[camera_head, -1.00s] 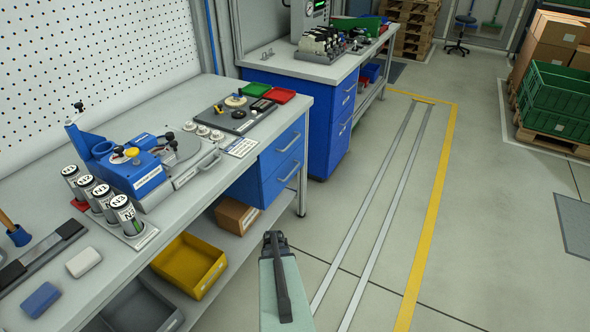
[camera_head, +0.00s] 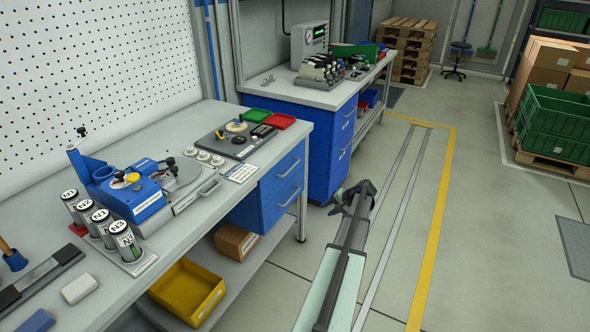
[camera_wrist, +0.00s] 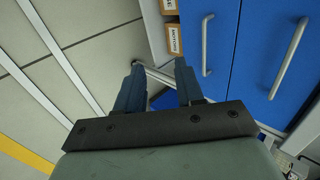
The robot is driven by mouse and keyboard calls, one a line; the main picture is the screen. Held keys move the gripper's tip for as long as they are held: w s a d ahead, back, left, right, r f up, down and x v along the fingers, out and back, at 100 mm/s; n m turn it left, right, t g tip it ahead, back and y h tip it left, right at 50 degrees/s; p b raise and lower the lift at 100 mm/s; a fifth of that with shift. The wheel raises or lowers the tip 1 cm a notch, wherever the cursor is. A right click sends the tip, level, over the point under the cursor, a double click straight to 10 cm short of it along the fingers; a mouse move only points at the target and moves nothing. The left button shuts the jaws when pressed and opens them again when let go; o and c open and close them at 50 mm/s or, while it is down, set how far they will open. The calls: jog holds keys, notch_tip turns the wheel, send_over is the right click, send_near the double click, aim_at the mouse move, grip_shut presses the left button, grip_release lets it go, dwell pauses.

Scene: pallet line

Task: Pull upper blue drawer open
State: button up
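The upper blue drawer (camera_head: 283,172) is under the right end of the near workbench and looks shut. Its silver bar handle (camera_head: 289,167) is on the front face. The lower blue drawer (camera_head: 276,207) is right below it. My gripper (camera_head: 352,193) is out in the aisle, to the right of the drawers and apart from them. In the wrist view my gripper (camera_wrist: 158,80) has its two fingers spread with nothing held between them. The upper drawer (camera_wrist: 258,60) and its handle (camera_wrist: 288,58) show at right there, with the lower drawer handle (camera_wrist: 207,44) closer to the fingers.
The near bench top (camera_head: 190,112) carries a blue device, labelled canisters and red and green trays. Its front leg (camera_head: 302,213) stands beside the drawers. A yellow bin (camera_head: 188,291) and a cardboard box (camera_head: 236,241) sit on the lower shelf. The aisle floor (camera_head: 400,220) is clear.

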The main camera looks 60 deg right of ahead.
jog(key=w+d+r+t, duration=0.7)
jog(key=w+d+r, duration=0.1)
jog(key=r, duration=0.3)
jog(key=x, duration=1.3)
jog(key=shift+w+d, duration=0.15)
jog(key=shift+w, duration=0.1)
grip_shut()
